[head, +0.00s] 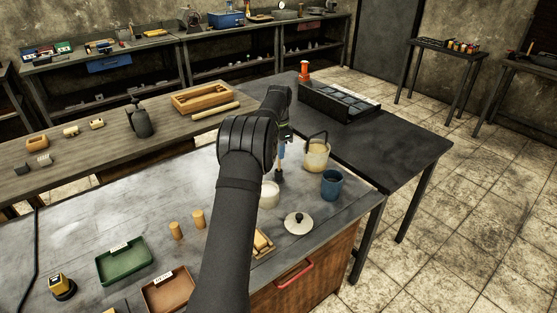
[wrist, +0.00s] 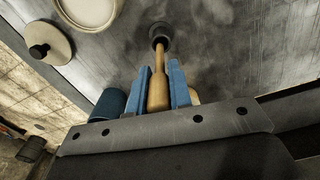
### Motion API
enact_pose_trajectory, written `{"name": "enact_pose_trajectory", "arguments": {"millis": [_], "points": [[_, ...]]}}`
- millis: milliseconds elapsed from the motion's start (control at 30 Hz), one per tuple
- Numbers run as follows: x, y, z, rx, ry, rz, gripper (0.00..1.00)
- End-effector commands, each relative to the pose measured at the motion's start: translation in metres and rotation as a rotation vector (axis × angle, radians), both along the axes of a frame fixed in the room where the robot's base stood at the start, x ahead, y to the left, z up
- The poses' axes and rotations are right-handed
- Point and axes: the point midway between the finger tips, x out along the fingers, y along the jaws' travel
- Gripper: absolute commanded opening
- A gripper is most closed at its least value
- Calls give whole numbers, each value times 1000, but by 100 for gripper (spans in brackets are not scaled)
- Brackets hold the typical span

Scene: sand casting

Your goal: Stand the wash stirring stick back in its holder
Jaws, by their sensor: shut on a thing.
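The wash stirring stick (wrist: 158,88) is wooden, with a thick handle and a thinner shaft. My gripper (wrist: 161,72) has its blue fingers shut on the handle. In the head view my gripper (head: 283,140) is over the metal worktop, pointing down, and the stick is mostly hidden. The holder (wrist: 160,36) is a small dark round socket on the worktop. In the wrist view the thin end of the stick meets its opening; how deep it reaches cannot be told. The holder also shows as a dark spot below my gripper in the head view (head: 278,176).
A cream pot with a dark handle (head: 316,157) and a blue cup (head: 332,185) stand close on the right. A white bowl (head: 269,194) is close in front, with a knobbed lid (head: 298,224) nearby. Green (head: 123,262) and brown (head: 168,289) trays lie at front left.

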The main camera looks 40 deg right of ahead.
Motion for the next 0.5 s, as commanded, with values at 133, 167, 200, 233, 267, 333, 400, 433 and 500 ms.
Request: {"name": "enact_pose_trajectory", "arguments": {"millis": [133,167,200,233,267,333,400,433,500], "points": [[3,1,-2,0,0,-1,0],[3,1,-4,0,0,-1,0],[3,1,-7,0,1,-1,0],[2,1,-10,1,1,-1,0],[2,1,-14,2,2,-1,0],[2,1,-25,2,2,0,0],[2,1,-35,2,2,0,0],[2,1,-38,1,1,0,0],[2,1,-42,0,-1,0,0]]}}
